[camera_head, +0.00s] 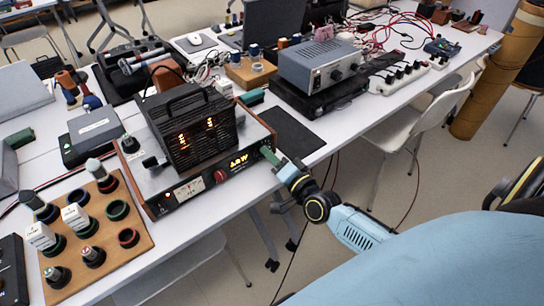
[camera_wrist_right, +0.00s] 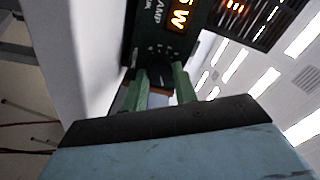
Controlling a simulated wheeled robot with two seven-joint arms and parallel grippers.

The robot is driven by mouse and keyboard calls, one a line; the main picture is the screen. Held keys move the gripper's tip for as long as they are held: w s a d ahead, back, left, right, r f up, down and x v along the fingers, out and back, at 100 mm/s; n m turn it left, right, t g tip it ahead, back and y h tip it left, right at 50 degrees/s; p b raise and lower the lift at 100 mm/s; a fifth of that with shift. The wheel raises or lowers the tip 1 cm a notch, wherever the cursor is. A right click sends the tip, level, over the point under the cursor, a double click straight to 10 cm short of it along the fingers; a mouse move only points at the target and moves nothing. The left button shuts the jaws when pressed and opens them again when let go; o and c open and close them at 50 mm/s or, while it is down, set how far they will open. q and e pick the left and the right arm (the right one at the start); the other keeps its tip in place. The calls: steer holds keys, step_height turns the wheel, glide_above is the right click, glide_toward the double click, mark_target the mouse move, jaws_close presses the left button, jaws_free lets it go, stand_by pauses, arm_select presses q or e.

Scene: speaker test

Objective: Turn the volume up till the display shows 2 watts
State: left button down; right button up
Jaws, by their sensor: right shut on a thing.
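The amplifier (camera_head: 222,187), a wide box with wooden side panels, stands near the table's front edge. Its lit orange display (camera_head: 238,162) ends in W; its digits are hard to read. In the right wrist view the display (camera_wrist_right: 180,18) is cut off, showing a character like 5 and a W. My right gripper (camera_head: 268,153) is at the right end of the amplifier's front. Its green fingers (camera_wrist_right: 160,84) are shut on the dark volume knob (camera_wrist_right: 161,74), one finger on each side. In the head view the fingers hide the knob. My left gripper is not in view.
A wooden board (camera_head: 107,240) with several knobs and plugs lies to the left. A grey instrument (camera_head: 318,66) is behind to the right. A dark mat (camera_head: 290,133) lies beside the amplifier.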

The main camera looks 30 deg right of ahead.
stand_by(0.4)
steer(key=o, duration=1)
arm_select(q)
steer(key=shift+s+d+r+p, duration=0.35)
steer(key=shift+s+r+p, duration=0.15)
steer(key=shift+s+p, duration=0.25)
arm_select(e)
steer(key=s, duration=0.9)
steer(key=s+d, duration=0.1)
steer(key=s, duration=0.3)
steer(key=shift+s, duration=0.15)
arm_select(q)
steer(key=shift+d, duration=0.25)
